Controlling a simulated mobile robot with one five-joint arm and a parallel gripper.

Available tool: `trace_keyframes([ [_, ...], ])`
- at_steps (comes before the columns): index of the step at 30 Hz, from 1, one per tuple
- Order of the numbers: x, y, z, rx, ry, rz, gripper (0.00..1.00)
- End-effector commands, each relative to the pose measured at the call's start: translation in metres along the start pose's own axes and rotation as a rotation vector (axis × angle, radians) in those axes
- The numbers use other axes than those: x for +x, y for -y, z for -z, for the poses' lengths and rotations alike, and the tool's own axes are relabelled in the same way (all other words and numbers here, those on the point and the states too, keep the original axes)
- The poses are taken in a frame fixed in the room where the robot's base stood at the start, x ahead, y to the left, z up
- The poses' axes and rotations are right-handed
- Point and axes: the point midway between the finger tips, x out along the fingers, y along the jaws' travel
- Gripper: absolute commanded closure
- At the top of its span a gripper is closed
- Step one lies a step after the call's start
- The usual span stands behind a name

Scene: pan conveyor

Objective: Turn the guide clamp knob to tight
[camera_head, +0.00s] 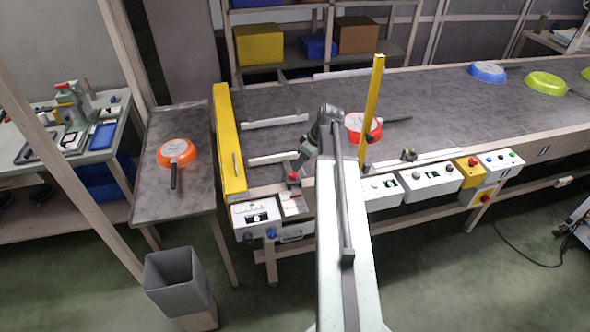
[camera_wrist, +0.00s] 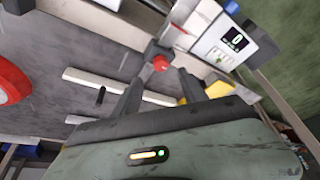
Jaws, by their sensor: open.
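A red knob (camera_head: 293,176), which looks like the guide clamp knob, sits at the conveyor's near left edge, close to a pale guide rail (camera_head: 274,158). In the wrist view the red knob (camera_wrist: 160,63) is on a small dark block. My gripper (camera_head: 300,165) is just above and beside the knob. In the wrist view its two dark fingers (camera_wrist: 160,78) are apart, and the knob appears between and just beyond their tips. I cannot tell whether they touch it. No marking of the knob's setting is readable.
A yellow post (camera_head: 372,110) stands right of my arm, and a yellow barrier (camera_head: 229,140) stands left. A red pan (camera_head: 362,127) lies on the conveyor (camera_head: 440,100) behind my arm. Control boxes (camera_head: 430,181) line the front edge. An orange pan (camera_head: 176,152) rests on the left table.

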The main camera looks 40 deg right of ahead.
Motion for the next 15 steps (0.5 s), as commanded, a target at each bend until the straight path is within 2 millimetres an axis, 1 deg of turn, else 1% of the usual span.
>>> trace_keyframes([
  [4,0.007,0.001,0.0,-0.001,0.001,0.001,0.5],
  [7,0.019,0.001,-0.001,-0.002,0.001,0.001,0.5],
  [15,0.068,0.001,-0.002,-0.002,0.001,0.001,0.5],
])
